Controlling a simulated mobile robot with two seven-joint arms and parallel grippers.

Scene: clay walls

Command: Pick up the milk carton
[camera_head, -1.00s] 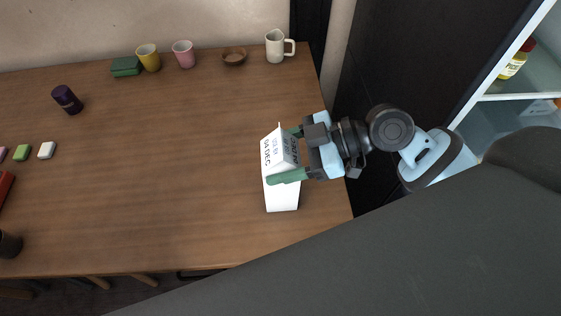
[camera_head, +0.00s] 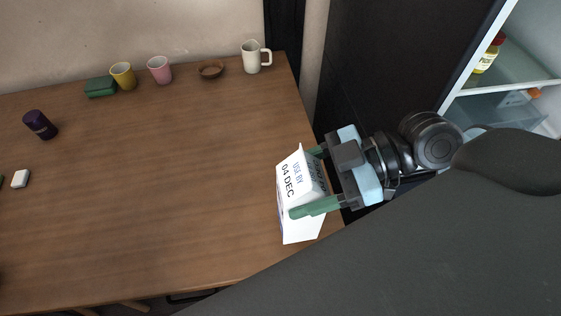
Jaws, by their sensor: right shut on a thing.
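The white milk carton (camera_head: 299,226) shows at the right edge of the wooden table, with "USE BY 04 DEC" printed on its sloped top. My right gripper (camera_head: 309,180) comes in from the right and is shut on the carton, with one green finger on each side of it. The carton is tilted a little in the picture. I cannot tell whether its base is clear of the table. My left gripper is not in view.
A cream mug (camera_head: 251,58), brown bowl (camera_head: 210,70), pink cup (camera_head: 160,70), yellow cup (camera_head: 122,76) and green box (camera_head: 100,88) line the table's back. A dark purple container (camera_head: 40,125) lies at left. An open fridge (camera_head: 500,85) stands right. The table's middle is clear.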

